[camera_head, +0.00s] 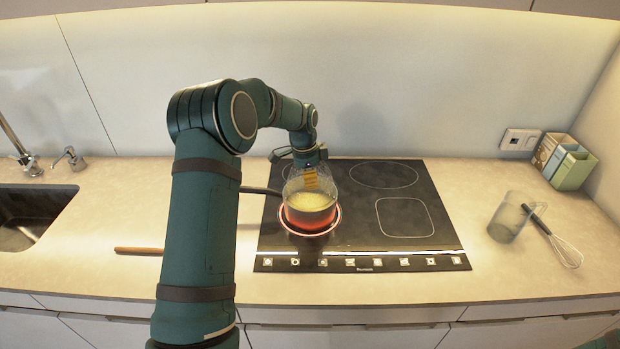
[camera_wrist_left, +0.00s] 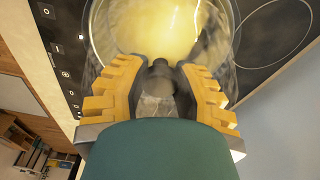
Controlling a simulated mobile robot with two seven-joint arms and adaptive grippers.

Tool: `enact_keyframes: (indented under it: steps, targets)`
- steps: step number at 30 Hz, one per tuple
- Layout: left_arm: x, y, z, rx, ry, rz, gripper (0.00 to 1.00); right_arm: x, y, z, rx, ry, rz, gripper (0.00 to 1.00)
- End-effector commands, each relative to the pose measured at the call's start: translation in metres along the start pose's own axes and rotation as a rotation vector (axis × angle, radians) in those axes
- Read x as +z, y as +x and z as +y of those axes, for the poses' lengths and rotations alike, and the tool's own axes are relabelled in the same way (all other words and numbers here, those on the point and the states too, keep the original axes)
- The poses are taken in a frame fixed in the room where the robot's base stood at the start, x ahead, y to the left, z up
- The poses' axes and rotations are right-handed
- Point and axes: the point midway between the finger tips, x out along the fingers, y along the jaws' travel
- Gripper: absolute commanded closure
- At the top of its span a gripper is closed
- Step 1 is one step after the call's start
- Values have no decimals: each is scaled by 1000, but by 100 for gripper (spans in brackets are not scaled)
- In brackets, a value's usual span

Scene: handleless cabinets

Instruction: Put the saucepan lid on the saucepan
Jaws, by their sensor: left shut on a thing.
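The saucepan (camera_head: 311,217) stands on the glowing left front cooking zone, with yellow contents inside and its dark handle pointing left. My left gripper (camera_head: 310,180) is right above the pan. In the left wrist view the yellow fingers of this gripper (camera_wrist_left: 160,68) are shut on the dark knob of the saucepan lid (camera_wrist_left: 158,106). The lid is clear glass and shows faintly over the pan in the head view (camera_head: 293,184). I cannot tell whether the lid touches the pan's rim. The pan's rim (camera_wrist_left: 233,30) also shows in the wrist view. My right gripper is out of view.
The black hob (camera_head: 350,225) has free zones to the right of the pan. A clear glass jug (camera_head: 508,217), a whisk (camera_head: 562,243) and a green box (camera_head: 568,165) are on the right. A wooden stick (camera_head: 138,251) lies left, near the sink (camera_head: 32,215).

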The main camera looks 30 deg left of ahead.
Motion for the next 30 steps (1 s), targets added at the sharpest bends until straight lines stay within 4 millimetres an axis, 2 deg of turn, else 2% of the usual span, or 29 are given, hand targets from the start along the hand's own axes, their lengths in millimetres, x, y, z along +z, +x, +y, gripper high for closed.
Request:
enact_keyframes:
  steps: [26, 27, 28, 29, 30]
  targets:
    - [0, 5, 0, -1, 0, 0, 100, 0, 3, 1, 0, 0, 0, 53]
    - [0, 5, 0, -1, 0, 0, 56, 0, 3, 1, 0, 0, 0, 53]
    - [0, 5, 0, -1, 0, 0, 46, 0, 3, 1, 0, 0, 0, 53]
    - [0, 5, 0, -1, 0, 0, 40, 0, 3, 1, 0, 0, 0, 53]
    - [0, 5, 0, 0, 0, 0, 40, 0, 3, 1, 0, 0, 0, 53]
